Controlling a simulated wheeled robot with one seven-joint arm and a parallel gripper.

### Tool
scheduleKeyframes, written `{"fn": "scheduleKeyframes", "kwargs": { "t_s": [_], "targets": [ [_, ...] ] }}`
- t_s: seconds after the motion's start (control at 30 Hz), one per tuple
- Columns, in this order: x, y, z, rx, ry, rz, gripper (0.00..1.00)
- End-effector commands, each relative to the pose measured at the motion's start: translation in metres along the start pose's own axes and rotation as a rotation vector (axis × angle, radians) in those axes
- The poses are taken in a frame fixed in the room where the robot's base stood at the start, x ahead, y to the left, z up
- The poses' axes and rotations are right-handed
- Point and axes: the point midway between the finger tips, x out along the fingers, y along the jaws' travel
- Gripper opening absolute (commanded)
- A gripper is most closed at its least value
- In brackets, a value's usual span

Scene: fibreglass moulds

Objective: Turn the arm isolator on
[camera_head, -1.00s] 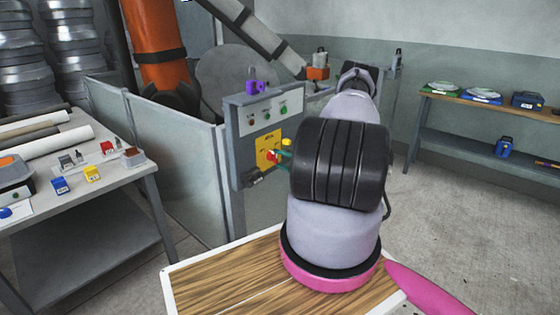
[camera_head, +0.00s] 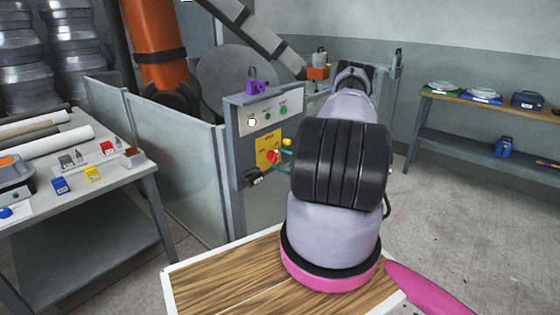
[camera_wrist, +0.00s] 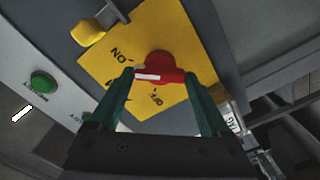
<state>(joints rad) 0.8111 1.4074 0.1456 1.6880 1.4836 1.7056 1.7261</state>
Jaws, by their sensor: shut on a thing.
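The arm isolator is a red rotary handle (camera_wrist: 160,70) on a yellow plate (camera_wrist: 118,62), with ON and OFF lettering, in the wrist view. Its white mark lies along the handle's left part and points left in that view, near the ON lettering. My gripper (camera_wrist: 159,76) has its two green fingers at the handle's two ends and is shut on it. In the head view, the isolator (camera_head: 272,157) shows on the grey control panel (camera_head: 233,150), and my fingers (camera_head: 286,152) reach it from the right. My arm hides part of the scene behind it.
Above the isolator are green buttons (camera_head: 283,110) and a bright white lamp (camera_head: 252,121). A purple padlock-like item (camera_head: 256,87) sits on the panel top. A fence (camera_head: 176,140) adjoins the panel. A cluttered table (camera_head: 100,185) stands left; a bench (camera_head: 480,112) stands right.

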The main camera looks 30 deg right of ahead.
Motion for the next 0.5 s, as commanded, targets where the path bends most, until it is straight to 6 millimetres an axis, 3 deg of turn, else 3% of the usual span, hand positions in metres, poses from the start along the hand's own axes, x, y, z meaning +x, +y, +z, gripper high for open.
{"fn": "scheduleKeyframes", "kwargs": {
  "t_s": [0.5],
  "targets": [
    [-0.0016, -0.001, 0.0012, 0.111, -0.003, -0.002, 0.25]
  ]
}}
